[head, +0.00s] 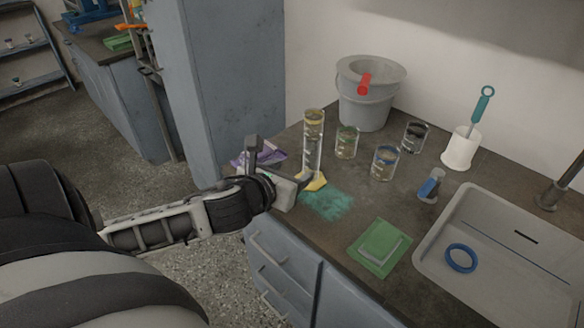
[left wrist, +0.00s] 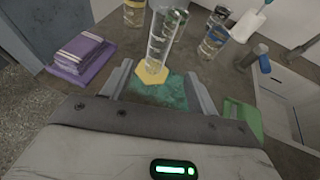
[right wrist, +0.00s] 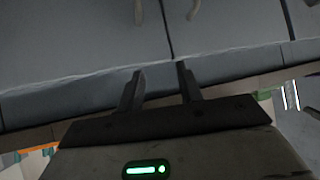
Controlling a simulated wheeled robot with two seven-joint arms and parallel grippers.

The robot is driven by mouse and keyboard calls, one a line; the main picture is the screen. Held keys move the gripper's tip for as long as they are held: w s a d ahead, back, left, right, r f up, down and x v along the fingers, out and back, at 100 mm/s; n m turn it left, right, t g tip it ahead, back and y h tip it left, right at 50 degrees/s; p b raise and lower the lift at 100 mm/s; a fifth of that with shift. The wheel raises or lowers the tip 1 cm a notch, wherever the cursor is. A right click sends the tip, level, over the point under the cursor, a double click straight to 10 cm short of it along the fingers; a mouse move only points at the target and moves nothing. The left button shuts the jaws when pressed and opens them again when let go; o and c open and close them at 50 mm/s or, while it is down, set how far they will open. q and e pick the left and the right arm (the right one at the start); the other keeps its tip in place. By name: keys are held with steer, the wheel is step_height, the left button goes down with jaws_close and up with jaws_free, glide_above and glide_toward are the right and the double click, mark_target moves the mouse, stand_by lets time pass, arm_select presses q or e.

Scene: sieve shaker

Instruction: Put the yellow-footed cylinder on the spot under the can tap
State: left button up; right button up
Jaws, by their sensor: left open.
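The clear cylinder (head: 312,148) with a yellow foot (head: 314,183) stands upright near the front left of the worktop. In the left wrist view the cylinder (left wrist: 161,42) stands just beyond my fingertips, roughly between their lines. My left gripper (head: 280,164) is open and empty, low beside the cylinder on its left; whether a finger touches the foot I cannot tell. The grey can (head: 362,108) stands at the back against the wall, with a red tap (head: 365,84) facing front. My right gripper (right wrist: 160,82) is open and empty, facing blue-grey drawer fronts.
A teal patch (head: 327,203) and green pad (head: 364,260) lie in front. A purple cloth (left wrist: 82,54) lies left. A sink (head: 480,220) is at right.

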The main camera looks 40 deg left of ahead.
mark_target(310, 144)
arm_select(q)
steer(key=s+d+r+n+t+y+b, duration=0.1)
steer(key=s+d+n+t+y+b, duration=0.15)
steer(key=s+t+b, duration=0.2)
steer(key=shift+m+g+y, duration=0.35)
steer(key=shift+m, duration=0.1)
steer(key=x, duration=0.6)
steer(key=d+p+x, duration=0.1)
steer(key=x, duration=0.3)
steer(key=shift+w+r, duration=0.1)
steer(key=shift+w, duration=0.05)
steer(key=shift+a+x, duration=0.2)
steer(key=shift+x, duration=1.35)
steer(key=shift+a+x, duration=0.15)
steer(key=shift+x, duration=1.35)
arm_select(e)
steer(key=shift+w+a+f, duration=0.15)
steer(key=shift+a+f, duration=0.1)
steer(key=shift+f, duration=0.45)
arm_select(q)
steer(key=shift+c, duration=0.3)
steer(key=c, duration=1)
jaws_close()
arm_select(e)
steer(key=shift+a+r, duration=0.1)
steer(key=shift+r, duration=0.05)
